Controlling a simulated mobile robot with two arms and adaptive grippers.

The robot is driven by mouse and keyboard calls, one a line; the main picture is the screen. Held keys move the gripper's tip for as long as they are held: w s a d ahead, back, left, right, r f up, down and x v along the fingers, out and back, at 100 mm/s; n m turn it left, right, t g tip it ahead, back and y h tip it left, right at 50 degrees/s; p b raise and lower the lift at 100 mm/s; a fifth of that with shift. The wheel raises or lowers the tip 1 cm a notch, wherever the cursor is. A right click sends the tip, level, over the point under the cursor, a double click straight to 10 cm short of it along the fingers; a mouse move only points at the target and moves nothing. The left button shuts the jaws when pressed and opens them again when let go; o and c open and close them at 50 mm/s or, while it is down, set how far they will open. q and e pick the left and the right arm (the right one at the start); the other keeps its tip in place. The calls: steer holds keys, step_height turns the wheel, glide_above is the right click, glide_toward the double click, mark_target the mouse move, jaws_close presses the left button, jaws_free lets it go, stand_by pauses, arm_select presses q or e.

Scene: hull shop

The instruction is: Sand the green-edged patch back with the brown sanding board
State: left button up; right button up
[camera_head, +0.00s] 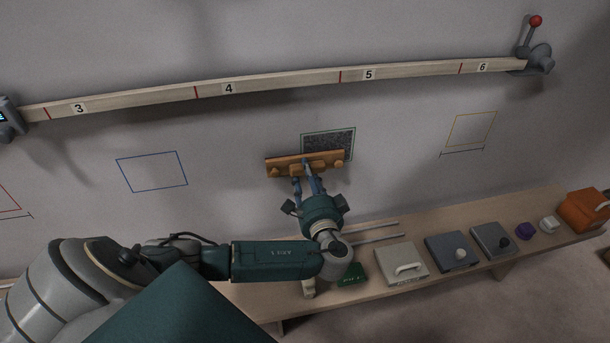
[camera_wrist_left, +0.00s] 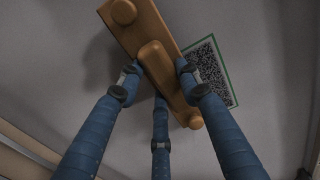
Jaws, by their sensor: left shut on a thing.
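The brown sanding board (camera_head: 281,167) is in my left gripper (camera_head: 308,174), whose fingers are shut on its middle grip. In the left wrist view the board (camera_wrist_left: 142,33) shows a long block with knobs at its ends, between the blue fingers of the gripper (camera_wrist_left: 160,78). The green-edged patch (camera_head: 330,141) is a dark, speckled square on the grey wall. The board covers its lower part in the head view. The patch also shows behind the board in the left wrist view (camera_wrist_left: 213,75). I cannot tell whether the board touches the wall. My right gripper is not in view.
A wooden batten (camera_head: 285,83) with numbers crosses the wall above the patch. Blue (camera_head: 152,172) and yellow (camera_head: 471,129) outlines flank it. Below, a bench (camera_head: 375,287) holds several boards and small items, with an orange box (camera_head: 584,210) at its right end.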

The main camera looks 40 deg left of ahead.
mark_target(328, 156)
arm_select(q)
steer(key=w+d+f+b, duration=0.4)
steer(key=w+b, duration=0.1)
steer(key=b, duration=0.1)
steer(key=shift+d+f+b, duration=0.3)
steer(key=shift+d, duration=0.05)
steer(key=shift+b+x, duration=0.3)
steer(key=shift+x, duration=0.7)
steer(key=shift+r, duration=0.1)
step_height(328, 156, up, 3)
steer(key=p, duration=0.2)
steer(key=shift+w+r+p, duration=0.1)
steer(key=shift+p, duration=0.3)
steer(key=shift+a+r+p, duration=0.1)
steer(key=shift+r+p, duration=1.4)
steer(key=shift+r, duration=0.45)
